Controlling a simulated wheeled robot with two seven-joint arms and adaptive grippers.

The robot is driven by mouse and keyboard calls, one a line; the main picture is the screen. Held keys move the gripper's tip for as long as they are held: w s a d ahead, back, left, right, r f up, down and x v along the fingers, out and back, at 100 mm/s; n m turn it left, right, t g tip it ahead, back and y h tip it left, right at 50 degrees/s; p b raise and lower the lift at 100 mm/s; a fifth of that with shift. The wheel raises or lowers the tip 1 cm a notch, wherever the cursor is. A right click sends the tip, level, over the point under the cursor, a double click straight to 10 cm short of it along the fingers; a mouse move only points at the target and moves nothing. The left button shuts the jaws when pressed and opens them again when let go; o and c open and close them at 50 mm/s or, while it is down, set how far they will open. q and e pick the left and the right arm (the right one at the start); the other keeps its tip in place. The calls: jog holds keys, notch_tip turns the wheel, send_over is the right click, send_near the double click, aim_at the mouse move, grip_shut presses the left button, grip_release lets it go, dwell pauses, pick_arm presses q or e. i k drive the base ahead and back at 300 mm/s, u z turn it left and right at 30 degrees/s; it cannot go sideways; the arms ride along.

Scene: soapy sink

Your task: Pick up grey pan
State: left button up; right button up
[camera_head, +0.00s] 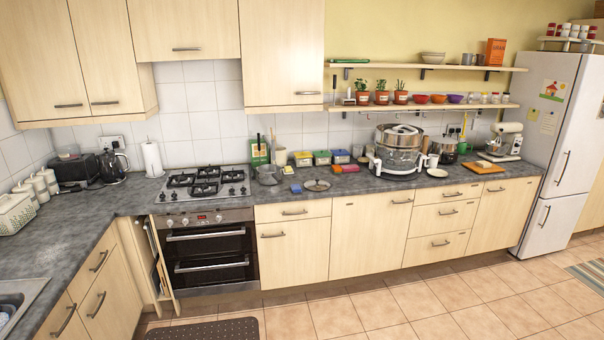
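A grey pot-like thing (268,176) stands on the grey counter just right of the gas hob. It may be the grey pan, but it is too small to be sure. A flat, round, dark grey thing (317,185) with a small raised part lies to its right, near the counter's front edge. I cannot tell whether it is a lid or a shallow pan. Neither of my grippers shows in the head view.
The counter (100,232) runs along the left and back walls. A gas hob (205,184) sits above the oven (208,253). A large steamer (398,150) stands further right. A sink (14,300) is at lower left. The tiled floor (400,305) is mostly clear, with a dark mat (210,330).

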aim_at(267, 175)
jog(key=u, duration=0.5)
jog(key=i, duration=4.05)
jog(key=z, duration=0.55)
